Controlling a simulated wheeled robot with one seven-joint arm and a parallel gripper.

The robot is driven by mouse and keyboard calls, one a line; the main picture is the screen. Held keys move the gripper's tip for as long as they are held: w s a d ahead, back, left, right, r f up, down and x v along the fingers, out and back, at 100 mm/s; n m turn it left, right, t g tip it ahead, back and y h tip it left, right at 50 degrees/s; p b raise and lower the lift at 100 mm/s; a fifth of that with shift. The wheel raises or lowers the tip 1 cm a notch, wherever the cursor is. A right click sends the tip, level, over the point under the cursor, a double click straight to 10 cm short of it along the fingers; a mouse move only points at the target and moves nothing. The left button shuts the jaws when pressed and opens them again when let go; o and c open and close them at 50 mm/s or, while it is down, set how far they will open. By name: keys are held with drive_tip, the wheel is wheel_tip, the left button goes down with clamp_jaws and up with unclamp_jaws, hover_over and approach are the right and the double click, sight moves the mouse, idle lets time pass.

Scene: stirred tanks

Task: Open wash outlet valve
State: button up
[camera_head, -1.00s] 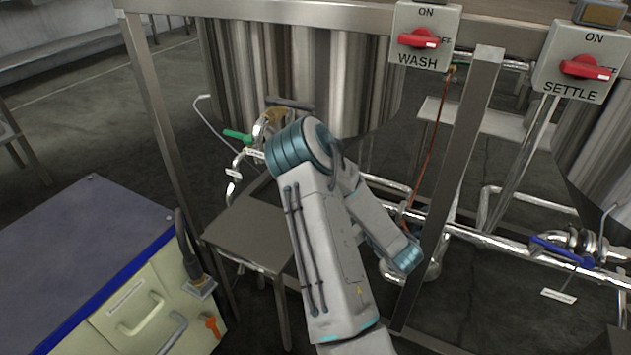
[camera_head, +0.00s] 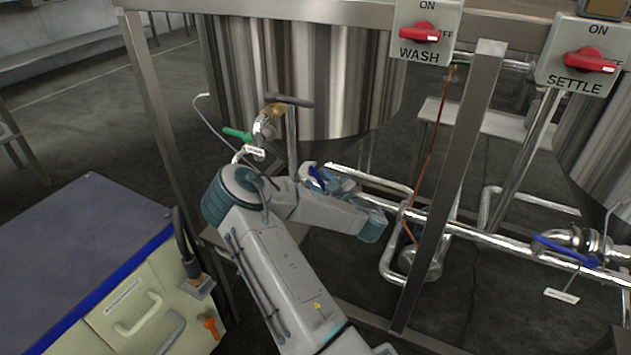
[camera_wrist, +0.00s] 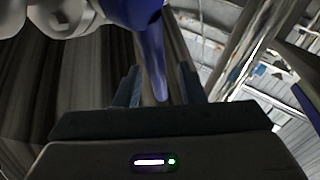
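A blue valve handle (camera_wrist: 152,48) fills the upper middle of the wrist view and points down between the fingers of my gripper (camera_wrist: 160,78). The fingers are apart, one on each side of the handle, with gaps visible. In the head view the blue handle (camera_head: 317,177) shows below the wash tank, at the left end of a steel pipe. My gripper (camera_head: 335,182) is right beside it, partly hidden by my own arm. The WASH switch box (camera_head: 425,52) with a red knob is above on the frame.
A green-handled valve (camera_head: 238,134) and its pipework are just up-left of my arm. A steel frame post (camera_head: 447,200) stands to the right. Another blue-handled valve (camera_head: 565,250) is at far right. A blue-edged cabinet (camera_head: 75,250) is at lower left.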

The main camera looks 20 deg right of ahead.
drive_tip(key=shift+w+a, duration=0.2)
drive_tip(key=shift+w, duration=0.9)
clamp_jaws()
